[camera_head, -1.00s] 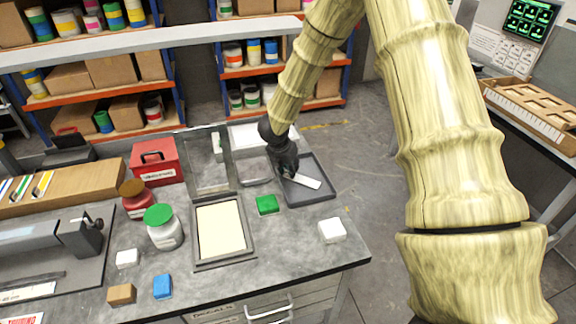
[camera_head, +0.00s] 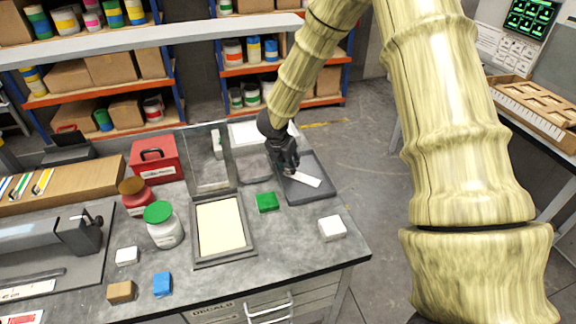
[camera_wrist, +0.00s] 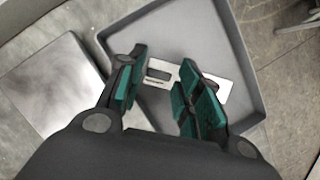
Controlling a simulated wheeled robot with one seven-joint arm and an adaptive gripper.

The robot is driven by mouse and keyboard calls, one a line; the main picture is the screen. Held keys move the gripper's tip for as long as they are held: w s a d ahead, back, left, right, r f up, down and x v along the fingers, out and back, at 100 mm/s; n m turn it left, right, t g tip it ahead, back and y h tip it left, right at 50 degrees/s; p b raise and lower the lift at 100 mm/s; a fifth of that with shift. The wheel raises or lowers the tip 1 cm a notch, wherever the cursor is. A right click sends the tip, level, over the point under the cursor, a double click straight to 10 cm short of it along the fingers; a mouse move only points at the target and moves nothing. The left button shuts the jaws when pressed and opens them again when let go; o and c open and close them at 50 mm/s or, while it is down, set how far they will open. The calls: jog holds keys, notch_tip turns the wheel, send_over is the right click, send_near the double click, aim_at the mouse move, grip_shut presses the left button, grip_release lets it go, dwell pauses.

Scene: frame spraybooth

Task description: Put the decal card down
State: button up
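The decal card (camera_head: 306,180) is a small white flat piece in the dark grey tray (camera_head: 322,193) at the right back of the bench. In the wrist view the card (camera_wrist: 212,86) has a dark-rimmed slot and appears to lie flat on the floor of the tray (camera_wrist: 190,25). My gripper (camera_head: 289,170) is over the card's left end. In the wrist view the teal-padded fingers of my gripper (camera_wrist: 162,62) stand apart, with part of the card showing between them. The fingers hide some of the card. Whether they touch it is not clear.
A green block (camera_head: 267,202) and a white block (camera_head: 332,228) sit near the tray. A framed cream panel (camera_head: 220,228), a green-lidded jar (camera_head: 164,227) and a red box (camera_head: 156,160) stand to the left. A clear upright panel (camera_head: 207,160) rises left of my gripper.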

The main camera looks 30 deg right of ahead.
jog(key=b+v, duration=0.2)
jog(key=v, duration=0.8)
jog(key=shift+s+r, duration=0.15)
jog(key=shift+r, duration=0.1)
jog(key=shift+a, duration=0.1)
